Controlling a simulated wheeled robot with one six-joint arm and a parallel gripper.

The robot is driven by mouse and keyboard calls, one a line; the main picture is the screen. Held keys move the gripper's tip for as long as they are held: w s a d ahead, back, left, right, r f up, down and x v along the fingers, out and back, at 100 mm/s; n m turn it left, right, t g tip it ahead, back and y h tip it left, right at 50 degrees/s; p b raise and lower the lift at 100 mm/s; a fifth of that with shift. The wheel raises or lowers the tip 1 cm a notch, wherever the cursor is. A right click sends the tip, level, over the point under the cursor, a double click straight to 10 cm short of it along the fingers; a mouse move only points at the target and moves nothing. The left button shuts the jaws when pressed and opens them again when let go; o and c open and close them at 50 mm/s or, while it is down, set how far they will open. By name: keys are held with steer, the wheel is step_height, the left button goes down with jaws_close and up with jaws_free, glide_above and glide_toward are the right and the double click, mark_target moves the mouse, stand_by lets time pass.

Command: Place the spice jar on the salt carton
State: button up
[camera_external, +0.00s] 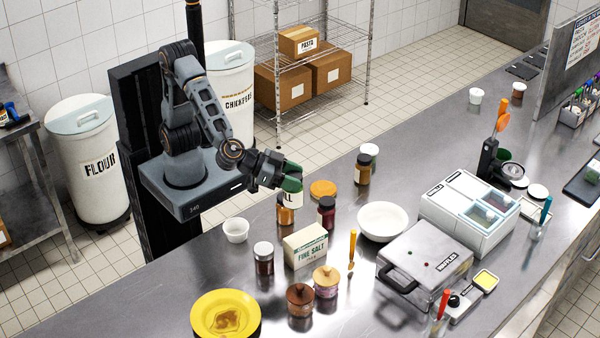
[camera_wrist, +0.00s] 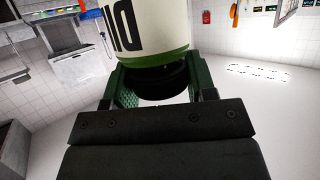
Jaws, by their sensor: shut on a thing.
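My gripper (camera_external: 289,184) is shut on the spice jar (camera_external: 285,199), which has a white label with dark letters, partly hidden in the outside view. In the wrist view the jar (camera_wrist: 140,35) shows its white label, a green band and a dark end between the green finger pads (camera_wrist: 160,88). The jar is held above the counter. The salt carton (camera_external: 305,246), cream and green and marked FINE SALT, stands on the counter below and slightly right of my gripper. Its top looks bare.
An orange jar (camera_external: 286,217) and a dark red jar (camera_external: 326,214) stand just behind the carton. A dark jar (camera_external: 264,262) stands left of it, and wooden-lidded pots (camera_external: 326,284) in front. A white bowl (camera_external: 382,221) and waffle maker (camera_external: 425,262) lie to the right.

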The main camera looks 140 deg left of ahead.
mark_target(298, 196)
steer(key=w+f, duration=0.2)
steer(key=f, duration=0.1)
steer(key=w+f, duration=0.2)
steer(key=shift+w+a+f, duration=0.1)
steer(key=shift+a, duration=0.15)
steer(key=shift+w+f+b, duration=0.2)
steer(key=shift+f+b, duration=0.15)
steer(key=shift+f, duration=1.4)
